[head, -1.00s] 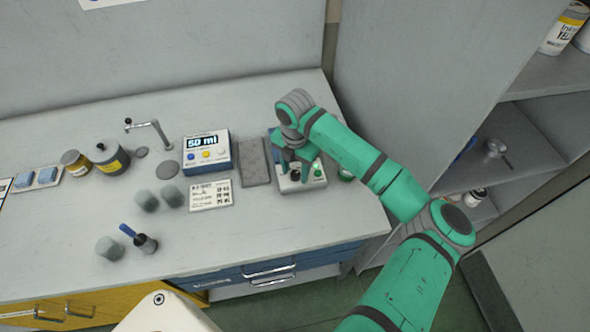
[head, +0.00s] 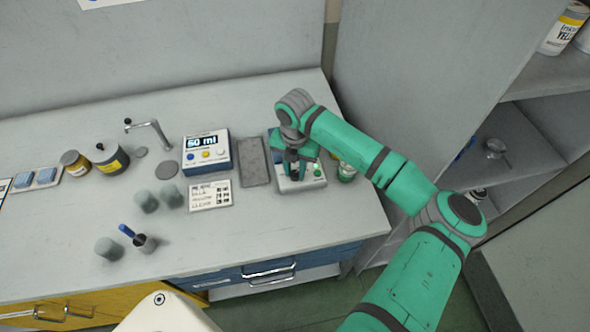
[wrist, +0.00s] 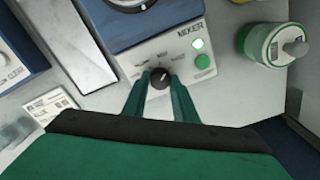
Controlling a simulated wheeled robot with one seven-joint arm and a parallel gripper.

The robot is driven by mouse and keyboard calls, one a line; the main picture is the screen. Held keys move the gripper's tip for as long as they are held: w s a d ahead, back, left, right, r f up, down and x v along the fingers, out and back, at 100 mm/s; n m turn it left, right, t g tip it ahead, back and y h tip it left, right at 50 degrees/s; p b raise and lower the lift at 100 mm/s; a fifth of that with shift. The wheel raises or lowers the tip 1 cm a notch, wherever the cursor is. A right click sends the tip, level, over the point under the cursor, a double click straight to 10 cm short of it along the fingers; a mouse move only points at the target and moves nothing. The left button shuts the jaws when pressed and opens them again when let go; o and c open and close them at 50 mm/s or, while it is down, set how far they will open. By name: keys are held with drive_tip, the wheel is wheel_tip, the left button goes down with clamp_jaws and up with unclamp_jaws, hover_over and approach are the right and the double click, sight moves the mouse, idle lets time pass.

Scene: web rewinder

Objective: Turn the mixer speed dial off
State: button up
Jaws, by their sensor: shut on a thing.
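The mixer (head: 308,181) stands on the counter below my wrist. In the wrist view its light front panel (wrist: 125,57) carries printed labels around a black speed dial (wrist: 160,78). My gripper (wrist: 160,86) is shut on the dial, one green finger on each side of it. It also shows in the head view (head: 294,176), pointing down over the panel and hiding most of the dial. On the panel right of the dial are a lit green lamp (wrist: 198,43) and a green button (wrist: 203,62). The dial's exact setting is too small to read.
A jar with a green band (head: 346,171) stands close right of the mixer. A label card (head: 210,196) lies in front. The counter's front right is clear.

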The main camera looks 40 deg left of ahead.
sight(295, 173)
drive_tip(key=n, duration=0.5)
drive_tip(key=shift+w+r+n, duration=0.1)
drive_tip(key=shift+w+n, duration=0.05)
drive_tip(key=shift+n, duration=0.15)
drive_tip(key=n, duration=1.2)
drive_tip(key=shift+n, duration=0.3)
drive_tip(key=n, duration=0.5)
drive_tip(key=shift+n, duration=0.4)
drive_tip(key=o, duration=1)
drive_tip(key=shift+o, duration=0.2)
wheel_tip(295, 173, up, 11)
